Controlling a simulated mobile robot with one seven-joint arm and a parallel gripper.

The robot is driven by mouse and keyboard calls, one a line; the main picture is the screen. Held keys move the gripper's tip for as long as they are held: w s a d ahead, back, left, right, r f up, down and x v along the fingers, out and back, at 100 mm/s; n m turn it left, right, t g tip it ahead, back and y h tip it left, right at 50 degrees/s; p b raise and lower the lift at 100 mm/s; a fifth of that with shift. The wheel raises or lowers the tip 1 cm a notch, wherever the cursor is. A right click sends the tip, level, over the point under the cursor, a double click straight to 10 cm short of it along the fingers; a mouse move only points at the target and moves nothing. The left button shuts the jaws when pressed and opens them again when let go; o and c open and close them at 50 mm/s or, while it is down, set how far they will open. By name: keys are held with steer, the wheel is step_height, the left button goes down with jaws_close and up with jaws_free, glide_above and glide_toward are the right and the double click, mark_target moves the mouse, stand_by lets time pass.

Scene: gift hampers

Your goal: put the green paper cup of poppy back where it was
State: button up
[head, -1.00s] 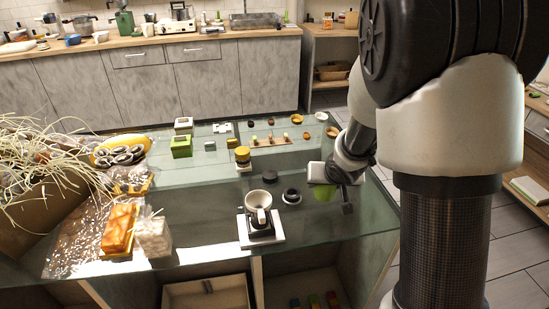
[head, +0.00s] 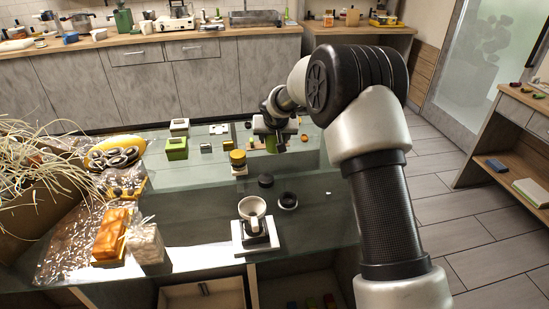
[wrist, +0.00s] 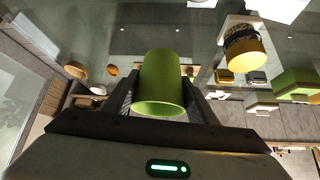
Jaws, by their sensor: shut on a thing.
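My gripper (head: 273,134) is shut on the green paper cup (head: 271,144) over the back part of the glass table. In the wrist view the green cup (wrist: 160,80) sits between the two fingers (wrist: 162,103), its open rim toward the camera. I cannot make out any poppy seed in it. In the head view the arm and gripper hide part of the table's back right, including most of a wooden board.
A green box (head: 176,148) is farther left. A white bowl on a scale (head: 252,207) and black rings (head: 287,200) are in front. Small bowls show in the wrist view (wrist: 75,70).

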mark_target(274, 152)
steer(key=shift+f+b, duration=0.45)
steer(key=shift+f, duration=2.55)
steer(key=shift+f+b, duration=0.25)
steer(key=shift+b, duration=0.05)
steer(key=o, duration=1.2)
steer(key=shift+r, duration=0.1)
